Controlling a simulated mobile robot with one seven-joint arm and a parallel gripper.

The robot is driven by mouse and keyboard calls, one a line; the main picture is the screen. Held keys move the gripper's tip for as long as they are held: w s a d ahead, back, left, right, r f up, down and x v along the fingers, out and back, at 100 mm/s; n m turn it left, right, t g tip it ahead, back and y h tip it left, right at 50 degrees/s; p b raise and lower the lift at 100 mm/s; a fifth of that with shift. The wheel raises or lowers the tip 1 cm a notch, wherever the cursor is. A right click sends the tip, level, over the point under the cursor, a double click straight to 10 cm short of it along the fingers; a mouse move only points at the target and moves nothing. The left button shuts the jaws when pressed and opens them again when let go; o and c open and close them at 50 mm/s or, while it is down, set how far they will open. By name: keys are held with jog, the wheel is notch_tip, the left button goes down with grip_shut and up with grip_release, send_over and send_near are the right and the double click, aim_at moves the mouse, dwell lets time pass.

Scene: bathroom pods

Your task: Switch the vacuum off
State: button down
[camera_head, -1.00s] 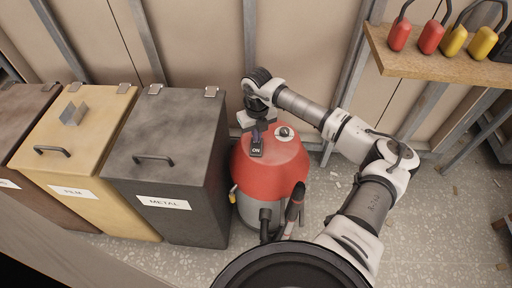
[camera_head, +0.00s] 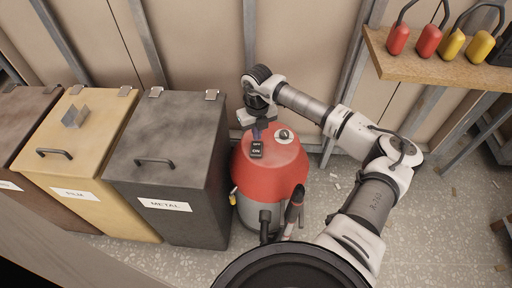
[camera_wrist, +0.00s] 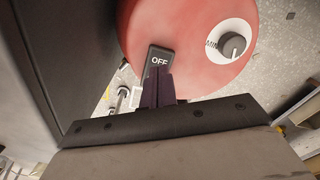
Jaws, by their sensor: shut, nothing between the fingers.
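The vacuum (camera_head: 272,172) has a red domed top on a grey drum and stands on the floor right of the metal bin. On its top are a black rocker switch (camera_head: 256,150) and a white dial with a dark knob (camera_head: 284,136). The switch shows OFF on its far half and ON on its near half in the head view. In the wrist view the OFF half (camera_wrist: 159,58) is visible and the fingers cover the rest. My gripper (camera_head: 256,135) is shut and empty, pointing down with its tips at the OFF end of the switch. Whether they touch cannot be told.
A dark metal bin (camera_head: 170,150) stands close left of the vacuum, with a yellow bin (camera_head: 75,150) beyond it. A wooden shelf (camera_head: 440,70) with red and yellow padlock-like items is at upper right. A wall stands behind.

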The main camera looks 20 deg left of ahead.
aim_at(257, 144)
jog(key=shift+r+p, duration=0.9)
jog(key=shift+r, duration=1.2)
